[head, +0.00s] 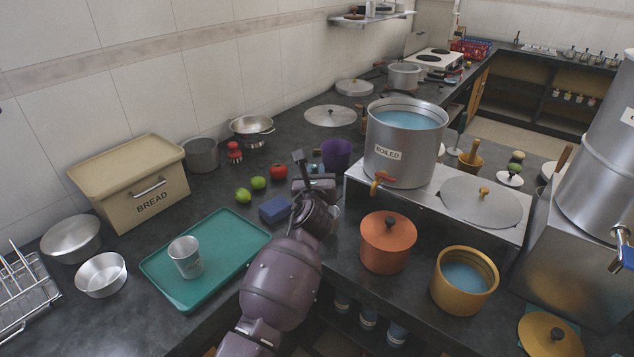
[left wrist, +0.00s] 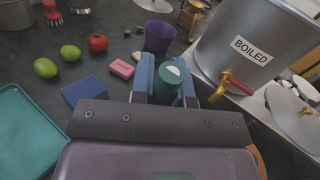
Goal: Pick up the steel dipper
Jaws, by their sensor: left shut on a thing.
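My left gripper (head: 316,186) is over the dark counter, left of the large pot marked BOILED. In the left wrist view its two blue fingers (left wrist: 165,82) are shut on a dark green upright cylinder with a pale round mark on its end. I take this to be the handle of the steel dipper (left wrist: 172,80), seen nearly end-on. Its lower part is hidden behind the gripper, so I cannot tell whether it touches the counter. My right gripper is not in view.
The BOILED pot (head: 405,145) stands on a steel stand to the right, its tap facing the gripper. An orange lidded pot (head: 388,243), blue sponge (head: 274,209), purple cup (head: 337,153), limes and tomato are close. A teal tray (head: 215,285) holds a steel cup (head: 186,257).

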